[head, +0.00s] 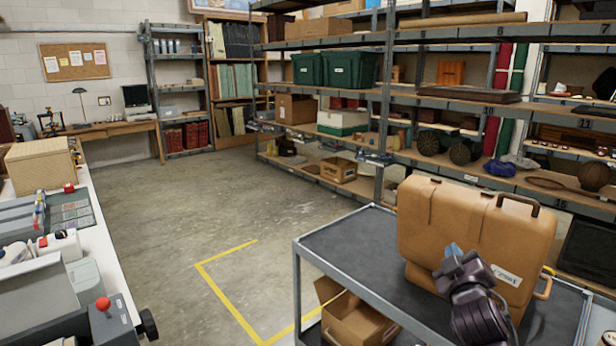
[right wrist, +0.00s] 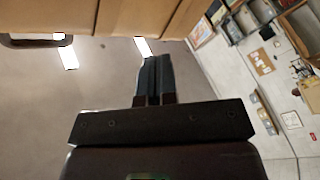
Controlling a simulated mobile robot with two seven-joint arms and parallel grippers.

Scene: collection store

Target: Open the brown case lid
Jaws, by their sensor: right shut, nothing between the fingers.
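The brown case (head: 425,215) stands on the grey cart at the right, its broad face upright, with a dark handle on its top edge and a white label low on the face. I cannot tell from here whether the lid is apart from the body. My right gripper (head: 453,250) is in front of the label side, its fingers together and empty. It hides part of the lower face; contact is unclear. In the right wrist view the shut fingers (right wrist: 155,78) show below the brown case (right wrist: 130,18), which fills the top edge. My left gripper is not in view.
The cart (head: 345,245) has bare top to the left of the case and an open cardboard box (head: 355,318) on its lower shelf. Loaded shelving (head: 450,95) stands behind. A cluttered white bench (head: 105,250) is at the left, with open floor between.

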